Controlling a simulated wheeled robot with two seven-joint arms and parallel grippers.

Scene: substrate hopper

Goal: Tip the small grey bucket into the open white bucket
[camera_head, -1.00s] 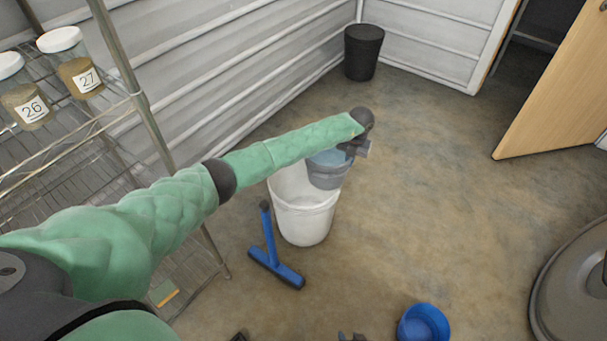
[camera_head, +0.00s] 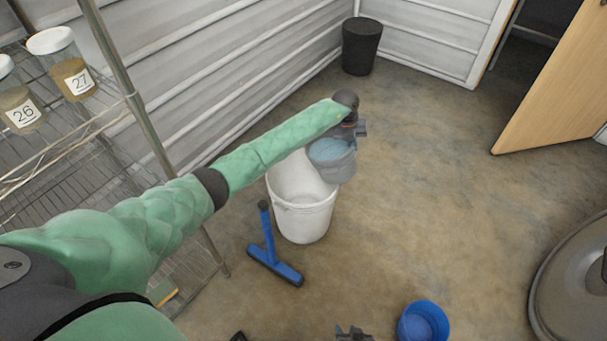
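The small grey bucket (camera_head: 336,170) hangs in the air at the upper right rim of the open white bucket (camera_head: 306,220), with a pale blue interior showing. It looks slightly tilted. Whether it touches the white rim I cannot tell. My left gripper (camera_head: 352,130) is at the grey bucket's upper edge and appears shut on it; its fingertips are partly hidden. The white bucket stands upright on the floor, its opening partly covered by my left arm and the grey bucket. My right gripper (camera_head: 353,334) shows only in part at the bottom edge, away from both buckets.
A blue squeegee-like tool (camera_head: 270,255) is beside the white bucket. A blue bowl-like container (camera_head: 424,324) is at the bottom right. A wire shelf with jars (camera_head: 70,65) stands left, a black bin (camera_head: 361,47) at the back.

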